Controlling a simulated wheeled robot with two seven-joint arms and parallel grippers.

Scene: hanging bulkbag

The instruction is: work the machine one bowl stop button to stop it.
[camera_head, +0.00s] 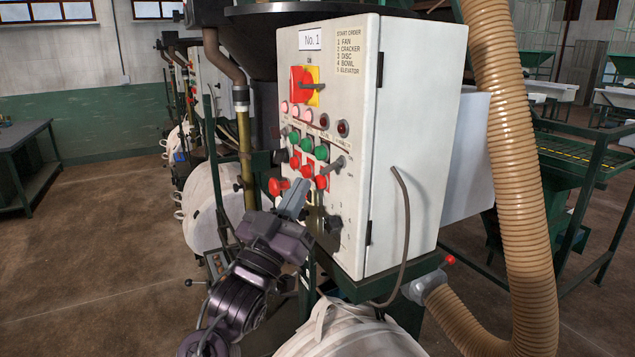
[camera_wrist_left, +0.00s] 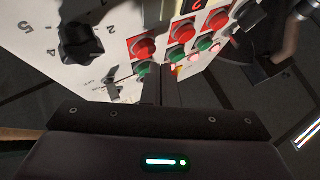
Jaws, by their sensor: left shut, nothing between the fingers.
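The machine one control box (camera_head: 415,140) is white and marked "No. 1". Its front has a row of green buttons (camera_head: 307,145) with red buttons (camera_head: 308,166) below; their labels are too small to read, so I cannot tell which is the bowl stop. My left gripper (camera_head: 296,197) is shut and empty, its tips close to the lower part of the panel, near the red buttons. In the left wrist view the shut fingers (camera_wrist_left: 161,88) point toward the panel, with red buttons (camera_wrist_left: 180,30) and green buttons (camera_wrist_left: 178,55) beyond. Contact cannot be told. My right gripper is out of view.
A red and yellow rotary switch (camera_head: 304,85) sits above several indicator lamps. A black selector knob (camera_head: 332,223) is low on the panel. A ribbed hose (camera_head: 515,150) runs right of the box. A white bag (camera_head: 350,335) hangs below. Open floor lies left.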

